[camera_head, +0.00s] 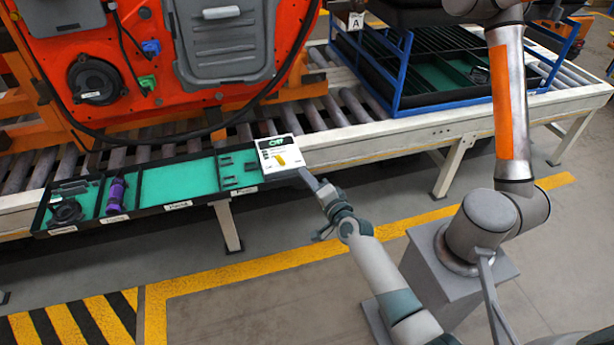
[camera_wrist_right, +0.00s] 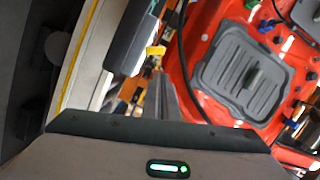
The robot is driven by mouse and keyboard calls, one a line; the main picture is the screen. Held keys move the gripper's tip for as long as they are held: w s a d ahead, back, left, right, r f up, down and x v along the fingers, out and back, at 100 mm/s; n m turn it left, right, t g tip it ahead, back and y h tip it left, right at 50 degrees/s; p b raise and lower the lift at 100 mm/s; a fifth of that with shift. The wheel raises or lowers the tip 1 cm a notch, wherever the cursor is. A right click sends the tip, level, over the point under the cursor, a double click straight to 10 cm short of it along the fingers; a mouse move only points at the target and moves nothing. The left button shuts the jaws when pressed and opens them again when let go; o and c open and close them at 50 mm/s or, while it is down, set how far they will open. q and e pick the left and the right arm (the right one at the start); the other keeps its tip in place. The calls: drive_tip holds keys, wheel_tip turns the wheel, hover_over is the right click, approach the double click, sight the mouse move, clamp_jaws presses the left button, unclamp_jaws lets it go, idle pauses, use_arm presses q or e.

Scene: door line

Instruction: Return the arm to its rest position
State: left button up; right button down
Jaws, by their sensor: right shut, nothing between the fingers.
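My right arm comes in from the lower right of the head view. My right gripper (camera_head: 304,174) is shut and empty, its tips by the lower edge of a white panel (camera_head: 273,146) with green and yellow marks. I cannot tell whether they touch. In the wrist view my right gripper (camera_wrist_right: 160,88) points toward the conveyor side, left of the orange door. My left gripper is not in view.
The orange door (camera_head: 146,65) with a grey cover stands over the roller conveyor (camera_head: 338,108). A green-lined tray (camera_head: 177,182) runs along the conveyor's front, with a purple item (camera_head: 116,195) in it. A blue rack (camera_head: 403,76) and another arm on a grey pedestal (camera_head: 425,268) stand right. Floor in front is open.

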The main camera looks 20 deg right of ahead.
drive_tip(key=shift+f, duration=0.15)
drive_tip(key=s+f+n+g+h, duration=0.1)
drive_tip(key=s+f+n+g, duration=0.1)
drive_tip(key=s+f, duration=0.6)
drive_tip(key=s+f+n+g, duration=0.2)
drive_tip(key=s+f, duration=0.3)
drive_tip(key=f, duration=0.6)
drive_tip(key=s+f+n+g+h, duration=0.1)
drive_tip(key=s+f+n+g, duration=0.1)
drive_tip(key=s+f, duration=0.6)
drive_tip(key=s+f+n+g, duration=0.1)
drive_tip(key=s+f+n, duration=0.1)
drive_tip(key=s+f, duration=0.5)
drive_tip(key=s+d+f+n+g+h, duration=0.1)
drive_tip(key=s+f, duration=0.6)
drive_tip(key=s, duration=0.7)
drive_tip(key=s+f+n+g, duration=0.3)
drive_tip(key=s+f, duration=0.4)
drive_tip(key=s, duration=0.3)
drive_tip(key=shift+s+d+n, duration=0.25)
drive_tip(key=shift+s+n, duration=0.15)
drive_tip(key=shift+n, duration=0.5)
